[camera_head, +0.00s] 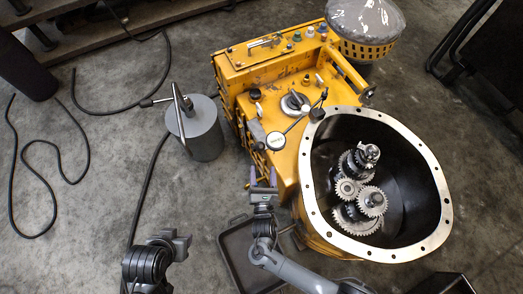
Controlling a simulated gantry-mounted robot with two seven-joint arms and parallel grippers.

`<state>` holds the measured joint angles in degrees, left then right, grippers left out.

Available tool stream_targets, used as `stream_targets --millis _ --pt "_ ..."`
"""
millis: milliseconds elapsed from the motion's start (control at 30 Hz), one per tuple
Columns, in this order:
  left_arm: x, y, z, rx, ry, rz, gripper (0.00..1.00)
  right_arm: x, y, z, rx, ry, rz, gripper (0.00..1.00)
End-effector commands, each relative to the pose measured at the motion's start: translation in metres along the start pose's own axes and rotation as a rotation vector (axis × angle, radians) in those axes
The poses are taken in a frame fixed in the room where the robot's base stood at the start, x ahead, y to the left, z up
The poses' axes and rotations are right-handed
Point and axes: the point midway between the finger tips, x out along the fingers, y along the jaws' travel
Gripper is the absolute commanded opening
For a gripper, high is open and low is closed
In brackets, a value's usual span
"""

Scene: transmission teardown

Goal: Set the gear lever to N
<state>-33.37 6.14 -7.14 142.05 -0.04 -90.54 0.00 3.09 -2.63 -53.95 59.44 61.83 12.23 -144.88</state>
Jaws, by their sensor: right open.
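A yellow transmission housing (276,171) stands in the middle of the head view. On its top are a round selector (294,102) with a dark handle, a black-knobbed lever (318,114) and a small black knob (255,94). I cannot tell for sure which is the gear lever, and no N mark is readable. My right gripper (263,180) is open and empty, close to the housing's lower left side and apart from those controls. My left arm shows at the bottom left, but its fingers cannot be made out.
An open bell housing (436,168) with several gears (372,201) is at the right. A grey cylinder (205,142) with a metal T-handle stands left of the housing. A dark tray (235,245) lies below. Black cables (88,142) cross the floor at left.

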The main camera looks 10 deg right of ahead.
Motion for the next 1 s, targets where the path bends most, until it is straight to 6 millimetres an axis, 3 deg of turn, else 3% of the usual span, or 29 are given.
stream_targets --millis 167,700,1000 --pt "0.01 -0.003 0.003 0.0 0.002 -0.007 0.43 0.016 0.0 -0.002 0.002 -0.006 0.002 0.64" --pt "0.051 -0.004 0.016 0.01 0.001 -0.015 0.43 0.095 -0.001 -0.003 0.002 -0.005 0.0 0.64" --pt "0.056 -0.004 0.018 0.009 0.002 -0.014 0.43 0.108 0.0 0.0 0.001 -0.002 0.001 0.64"
